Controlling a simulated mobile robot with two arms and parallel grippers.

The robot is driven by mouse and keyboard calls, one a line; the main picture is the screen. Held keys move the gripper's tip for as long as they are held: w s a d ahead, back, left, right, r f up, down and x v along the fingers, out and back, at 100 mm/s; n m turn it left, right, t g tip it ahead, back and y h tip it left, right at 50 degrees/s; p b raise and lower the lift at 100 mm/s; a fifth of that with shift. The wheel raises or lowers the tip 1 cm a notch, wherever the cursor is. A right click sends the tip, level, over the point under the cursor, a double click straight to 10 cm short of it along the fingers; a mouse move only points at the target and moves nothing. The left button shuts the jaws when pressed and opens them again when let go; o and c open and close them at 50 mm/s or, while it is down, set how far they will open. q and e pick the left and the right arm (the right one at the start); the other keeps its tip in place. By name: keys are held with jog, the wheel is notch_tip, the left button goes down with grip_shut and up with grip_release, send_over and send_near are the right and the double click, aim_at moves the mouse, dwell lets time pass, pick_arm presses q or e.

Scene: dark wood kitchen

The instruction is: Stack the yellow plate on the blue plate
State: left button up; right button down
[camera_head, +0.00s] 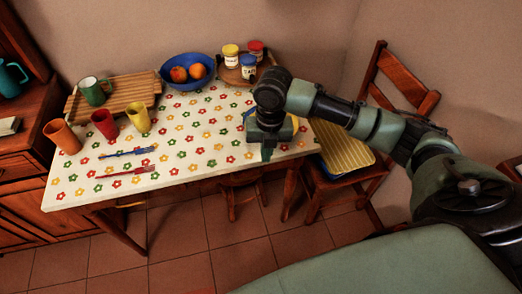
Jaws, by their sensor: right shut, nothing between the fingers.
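My right gripper (267,150) is over the right end of the table, pointing down, shut and empty. Behind it, a sliver of the yellow plate (294,124) shows at its right side. A bit of blue, likely the blue plate (247,112), shows at its upper left. The gripper and wrist hide most of both plates, so I cannot tell whether one lies on the other. My left gripper is not in view.
The table (200,155) has a flowered cloth. A blue bowl (174,84) with oranges, jars on a tray (230,76), a wooden board (140,88), several cups and cutlery (127,153) stand on it. A wooden chair (385,95) is at the right.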

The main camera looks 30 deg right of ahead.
jog(key=w+d+r+n, duration=0.2)
jog(key=d+r, duration=0.2)
jog(key=d, duration=0.1)
jog(key=shift+n, duration=0.3)
jog(key=shift+w+d+f+p, duration=0.25)
jog(key=shift+w+f, duration=0.4)
jog(key=shift+f, duration=1)
jog(key=shift+w+d+f+p, duration=0.25)
jog(key=shift+w+f, duration=0.45)
jog(key=shift+f, duration=0.95)
jog(key=shift+w+d+f+p, duration=0.25)
jog(key=shift+w+f, duration=0.4)
jog(key=shift+f, duration=1)
